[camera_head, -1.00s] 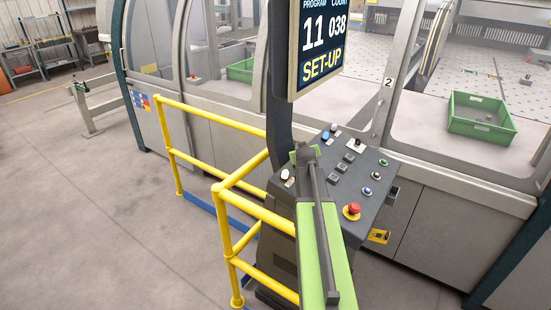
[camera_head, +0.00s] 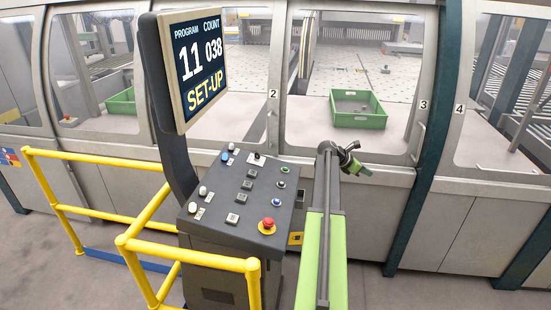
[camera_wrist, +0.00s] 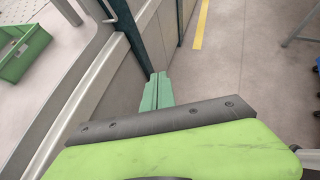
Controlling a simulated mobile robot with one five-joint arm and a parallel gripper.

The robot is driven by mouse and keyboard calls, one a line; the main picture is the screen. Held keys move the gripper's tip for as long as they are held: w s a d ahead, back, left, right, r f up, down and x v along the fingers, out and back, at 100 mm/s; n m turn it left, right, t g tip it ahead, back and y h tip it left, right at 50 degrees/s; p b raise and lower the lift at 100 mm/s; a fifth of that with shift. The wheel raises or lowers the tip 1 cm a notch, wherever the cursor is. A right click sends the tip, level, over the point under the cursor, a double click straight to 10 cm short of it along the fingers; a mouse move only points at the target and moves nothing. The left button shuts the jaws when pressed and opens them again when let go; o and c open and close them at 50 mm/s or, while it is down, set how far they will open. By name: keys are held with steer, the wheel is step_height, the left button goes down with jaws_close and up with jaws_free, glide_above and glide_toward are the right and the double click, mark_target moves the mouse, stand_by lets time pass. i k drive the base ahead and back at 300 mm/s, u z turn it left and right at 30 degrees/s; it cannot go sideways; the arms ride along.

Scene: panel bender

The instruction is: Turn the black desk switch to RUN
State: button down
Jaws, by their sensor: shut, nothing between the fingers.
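The grey sloped desk (camera_head: 215,228) carries several controls. A small black switch on a white plate (camera_head: 257,157) sits at its far edge; its pointing direction is too small to read. The screen (camera_head: 200,65) above shows program 11, count 038 and SET-UP. My gripper (camera_head: 366,171) is to the right of the desk, beyond its right edge, pointing right and away from the controls. In the wrist view my gripper's green fingers (camera_wrist: 157,90) are together, with nothing between them; the desk is not in that view.
A red emergency stop (camera_head: 267,225) is at the desk's near right corner. Yellow rails (camera_head: 190,258) stand in front and left. Machine panels with windows line the back, with a green crate (camera_head: 358,109) behind one. Floor is free at the right.

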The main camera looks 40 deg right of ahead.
mark_target(257, 158)
steer(key=z, duration=0.55)
steer(key=i, duration=0.4)
steer(key=u, duration=1.6)
